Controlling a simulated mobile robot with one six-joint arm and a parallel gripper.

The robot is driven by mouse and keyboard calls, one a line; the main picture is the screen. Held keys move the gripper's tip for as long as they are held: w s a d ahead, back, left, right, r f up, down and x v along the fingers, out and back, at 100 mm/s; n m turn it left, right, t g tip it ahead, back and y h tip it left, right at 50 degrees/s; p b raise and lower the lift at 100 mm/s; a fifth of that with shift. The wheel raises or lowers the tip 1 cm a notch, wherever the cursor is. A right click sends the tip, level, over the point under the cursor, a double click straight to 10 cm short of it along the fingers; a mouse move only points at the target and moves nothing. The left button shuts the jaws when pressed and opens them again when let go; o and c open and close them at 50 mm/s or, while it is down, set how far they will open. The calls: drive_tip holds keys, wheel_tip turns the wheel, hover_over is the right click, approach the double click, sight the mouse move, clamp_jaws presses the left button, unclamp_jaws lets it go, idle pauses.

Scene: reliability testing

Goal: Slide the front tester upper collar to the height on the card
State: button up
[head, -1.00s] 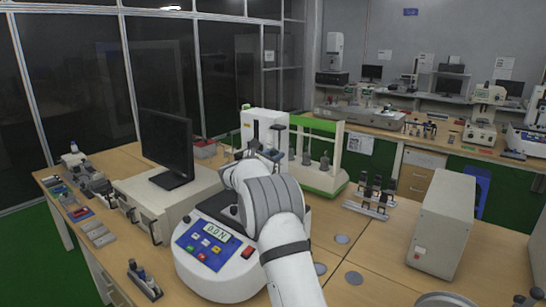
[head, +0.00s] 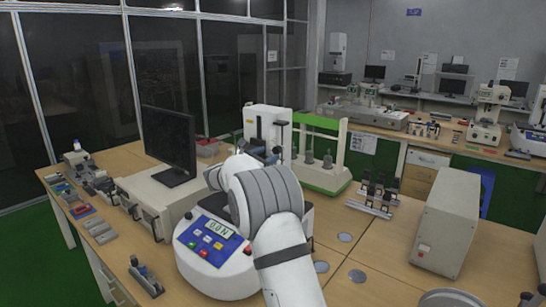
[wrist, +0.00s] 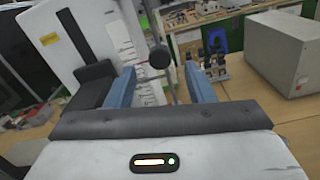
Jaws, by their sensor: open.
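The front tester has a white round base with a blue panel and a display (head: 218,228). Its white column (head: 262,118) stands behind my arm and also fills the upper left of the wrist view (wrist: 65,25), with a black rail and scale-like marks. A black block (wrist: 95,72) sits at the rail, beside my left finger. My gripper (wrist: 160,72) is open, its blue fingers apart. A thin rod with a round black knob (wrist: 159,57) shows between the fingers; contact cannot be told. I cannot clearly identify the upper collar or the card.
A monitor (head: 168,140) on a pale cabinet stands left of the tester. A green-and-white frame (head: 322,145) stands behind it. A rack of dark-topped pieces (head: 374,195) and a beige box (head: 447,222) are to the right.

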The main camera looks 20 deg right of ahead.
drive_tip(key=shift+v, duration=0.8)
